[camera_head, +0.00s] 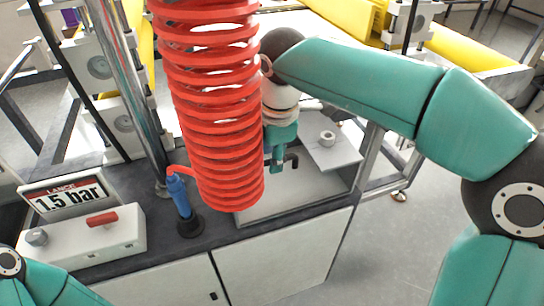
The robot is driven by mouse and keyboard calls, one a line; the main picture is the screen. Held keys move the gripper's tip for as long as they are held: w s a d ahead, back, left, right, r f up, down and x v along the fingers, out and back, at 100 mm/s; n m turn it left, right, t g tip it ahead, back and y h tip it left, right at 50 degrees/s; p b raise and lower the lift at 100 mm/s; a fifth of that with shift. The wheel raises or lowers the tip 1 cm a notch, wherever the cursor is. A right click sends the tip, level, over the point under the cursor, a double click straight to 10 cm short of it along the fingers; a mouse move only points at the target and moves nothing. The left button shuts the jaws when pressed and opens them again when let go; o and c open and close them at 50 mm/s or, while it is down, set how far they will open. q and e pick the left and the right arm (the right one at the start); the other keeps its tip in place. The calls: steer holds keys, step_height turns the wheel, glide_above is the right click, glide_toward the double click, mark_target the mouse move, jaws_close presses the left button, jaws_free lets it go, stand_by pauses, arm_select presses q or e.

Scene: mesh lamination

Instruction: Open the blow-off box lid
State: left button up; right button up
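The blow-off box appears to be the pale grey box (312,198) on the bench behind the red coil. A flat light grey plate with a round knob, apparently its lid (343,155), shows at its right; I cannot tell how far it is raised. My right arm reaches in from the right, and my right gripper (284,162) hangs over the box, left of the knob. A dark bar-like part shows by its tip; whether it is a finger or a handle is unclear. The coil partly hides the gripper.
A large red coiled hose (215,110) hangs in front of the box. A blue lance (179,195) stands in a black holder to the left. A pressure sign (66,197) reads 1.5 bar above a white control box (84,240). Metal frames and yellow rolls stand behind.

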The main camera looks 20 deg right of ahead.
steer(key=shift+f, duration=0.3)
jaws_close()
stand_by(0.3)
